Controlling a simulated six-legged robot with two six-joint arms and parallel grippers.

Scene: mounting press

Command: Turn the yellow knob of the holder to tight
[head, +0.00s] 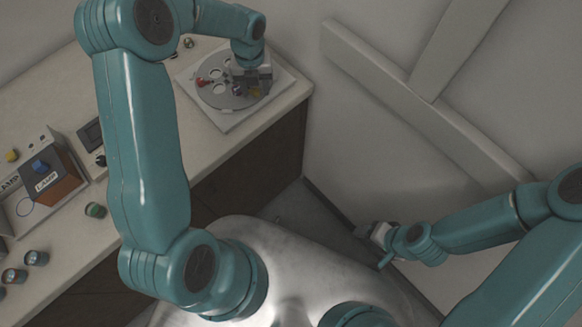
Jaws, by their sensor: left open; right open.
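A round grey disc with several holes (215,98), which looks like the holder, sits on a white square base (228,124) near the counter's far right corner. A small red part (202,82) is at the disc's left side. My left gripper (242,86) is open over the right part of the disc and hides some of it. I cannot tell whether it touches anything there. My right gripper (375,234) is open and empty, low at the right, away from the counter.
A box labelled LAMP (62,191) with a blue part stands on the counter (190,140) at the left. Several small jars (36,258) stand in front. A white wall with raised beams (400,85) is at the right.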

